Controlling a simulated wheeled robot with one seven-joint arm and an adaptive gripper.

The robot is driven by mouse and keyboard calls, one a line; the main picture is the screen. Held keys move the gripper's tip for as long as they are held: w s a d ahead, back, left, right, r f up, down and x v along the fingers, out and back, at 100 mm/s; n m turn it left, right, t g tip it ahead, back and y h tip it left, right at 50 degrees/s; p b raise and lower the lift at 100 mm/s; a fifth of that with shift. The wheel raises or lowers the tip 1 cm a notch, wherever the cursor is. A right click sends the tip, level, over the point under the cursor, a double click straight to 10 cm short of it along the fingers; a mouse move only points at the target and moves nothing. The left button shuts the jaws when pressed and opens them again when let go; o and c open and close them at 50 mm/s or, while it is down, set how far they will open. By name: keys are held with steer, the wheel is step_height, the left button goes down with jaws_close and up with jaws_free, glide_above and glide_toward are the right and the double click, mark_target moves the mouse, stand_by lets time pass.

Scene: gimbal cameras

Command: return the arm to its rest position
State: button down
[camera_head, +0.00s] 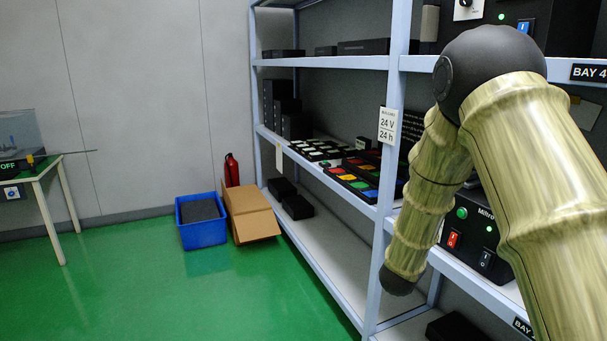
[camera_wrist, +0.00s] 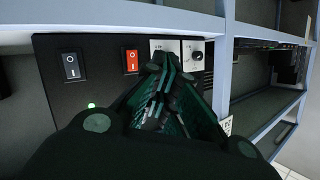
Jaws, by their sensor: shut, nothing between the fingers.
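My arm, in a bamboo-like pattern with dark joints, fills the right of the head view, bent in front of the shelf rack. My gripper cannot be made out in the head view. In the wrist view my gripper (camera_wrist: 168,65) is shut and empty, its dark green fingers pointing at a black equipment panel (camera_wrist: 50,50). The panel carries a black rocker switch (camera_wrist: 71,66), a red rocker switch (camera_wrist: 131,61), a knob (camera_wrist: 197,56) and a lit green lamp (camera_wrist: 91,106). The fingers overlap part of the panel; whether they touch it cannot be told.
A blue-grey shelf rack (camera_head: 397,95) with boxes and coloured parts stands close beside my arm. A blue bin (camera_head: 203,240), a cardboard box (camera_head: 252,214) and a fire extinguisher (camera_head: 231,170) stand by the back wall. The green floor (camera_head: 150,300) at left is clear.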

steer(key=s+a+f+n+g+y, duration=0.2)
steer(key=s+f+n, duration=0.1)
steer(key=s+f, duration=0.9)
steer(key=s+a+f+n+g+y, duration=0.3)
steer(key=s+f, duration=0.6)
steer(key=f, duration=0.6)
steer(key=s+a+f+n+g+y, duration=0.1)
steer(key=s+f+g, duration=0.1)
steer(key=s, duration=0.9)
steer(key=s+a+f+n+g+y, duration=0.1)
steer(key=s+f, duration=0.4)
steer(key=s, duration=0.6)
steer(key=s+a+f+n+g+y, duration=0.1)
steer(key=s+a+f+n+g, duration=0.1)
steer(key=s, duration=0.9)
steer(key=shift+s+a+f+n+g, duration=0.2)
steer(key=shift+a+f+n+g, duration=0.1)
steer(key=shift+a+f+g, duration=0.5)
